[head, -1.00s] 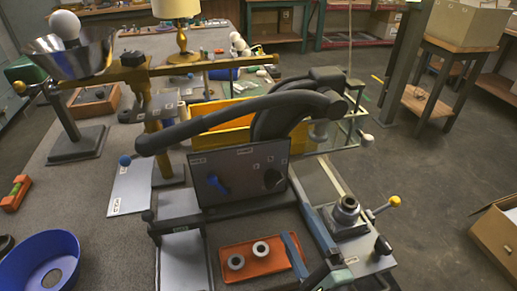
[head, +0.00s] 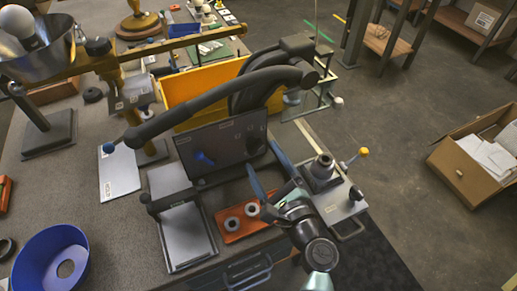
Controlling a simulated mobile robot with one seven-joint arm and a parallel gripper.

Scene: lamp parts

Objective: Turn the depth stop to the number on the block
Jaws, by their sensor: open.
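My gripper (head: 259,153) is open, its two blue-grey fingers apart in front of the right part of an upright dark panel (head: 225,150). I cannot tell whether either finger touches the panel. Which part is the depth stop is unclear. A grey block-like fixture (head: 322,178) with a round top stands to the right. No number on a block is readable.
An orange tray (head: 232,235) with two grey rings lies below the panel. A thick black curved arm (head: 205,100) passes above it. A yellow bin (head: 205,88) stands behind. A yellow-knobbed lever (head: 362,152) sticks out right. A blue bowl (head: 30,262) is at front left.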

